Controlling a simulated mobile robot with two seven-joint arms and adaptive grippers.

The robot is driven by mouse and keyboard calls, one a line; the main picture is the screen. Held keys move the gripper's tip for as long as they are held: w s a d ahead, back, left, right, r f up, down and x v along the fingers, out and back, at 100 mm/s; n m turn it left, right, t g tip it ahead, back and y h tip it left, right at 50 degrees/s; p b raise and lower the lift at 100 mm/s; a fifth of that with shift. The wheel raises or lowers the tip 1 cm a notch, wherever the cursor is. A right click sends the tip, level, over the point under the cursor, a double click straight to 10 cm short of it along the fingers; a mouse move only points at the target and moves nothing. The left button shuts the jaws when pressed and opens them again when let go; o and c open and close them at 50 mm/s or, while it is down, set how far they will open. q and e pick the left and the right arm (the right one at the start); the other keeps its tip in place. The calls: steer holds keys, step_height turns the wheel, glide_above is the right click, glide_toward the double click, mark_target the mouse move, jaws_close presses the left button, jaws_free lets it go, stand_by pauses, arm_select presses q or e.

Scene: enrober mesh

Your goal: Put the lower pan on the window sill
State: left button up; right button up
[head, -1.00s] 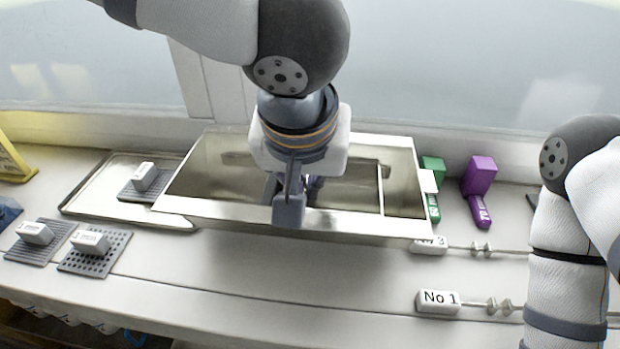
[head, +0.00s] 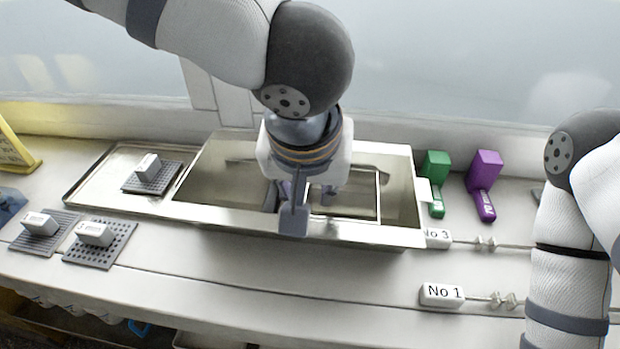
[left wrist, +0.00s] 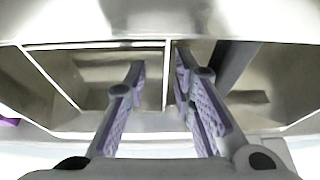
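The lower pan (head: 215,213) is a deep, open steel box with inner dividers, at the middle of the sill (head: 190,265) in the head view. It looks level; the contact under it is hidden. My left gripper (head: 305,200) reaches down into it from above. The left wrist view shows the gripper's fingers (left wrist: 160,85) apart, one on each side of a thin inner divider (left wrist: 167,75) of the pan, with gaps beside it. My right arm stands at the right; its gripper is out of view.
A shallow steel tray (head: 95,190) adjoins the pan's left end; any overlap is hidden. Grey mats with white blocks (head: 95,233) lie front left. Green (head: 435,165) and purple (head: 484,170) blocks and labels No 3 (head: 437,238) and No 1 (head: 441,294) are right.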

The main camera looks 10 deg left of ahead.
arm_select(q)
steer(key=v, duration=1.2)
steer(key=shift+s, duration=0.1)
